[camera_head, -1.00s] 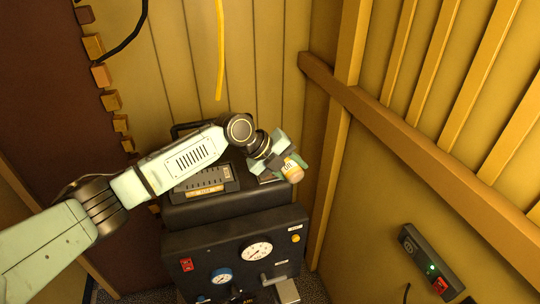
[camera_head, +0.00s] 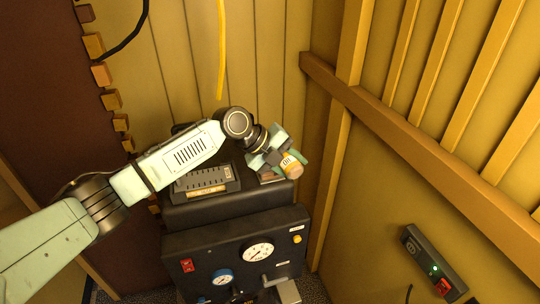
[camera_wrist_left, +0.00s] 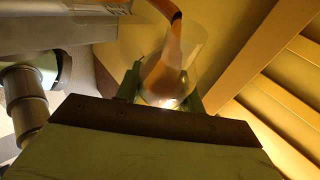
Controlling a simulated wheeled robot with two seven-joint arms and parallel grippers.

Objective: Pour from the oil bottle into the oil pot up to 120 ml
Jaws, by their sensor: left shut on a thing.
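The oil bottle (camera_head: 293,170), small and amber with a white label, is in my left gripper (camera_head: 278,152) above the right part of the black machine. It is tilted, with one end pointing down and right in the head view. In the left wrist view the clear bottle (camera_wrist_left: 187,48) sits between the two green fingers, with amber-brown inside. My right gripper is not in view.
The black machine (camera_head: 190,240) has gauges (camera_head: 258,252), a red switch and a lever on its front. A yellow wooden wall with a beam (camera_head: 420,150) is close on the right, carrying a switch box (camera_head: 433,262). A yellow cable (camera_head: 221,50) hangs behind.

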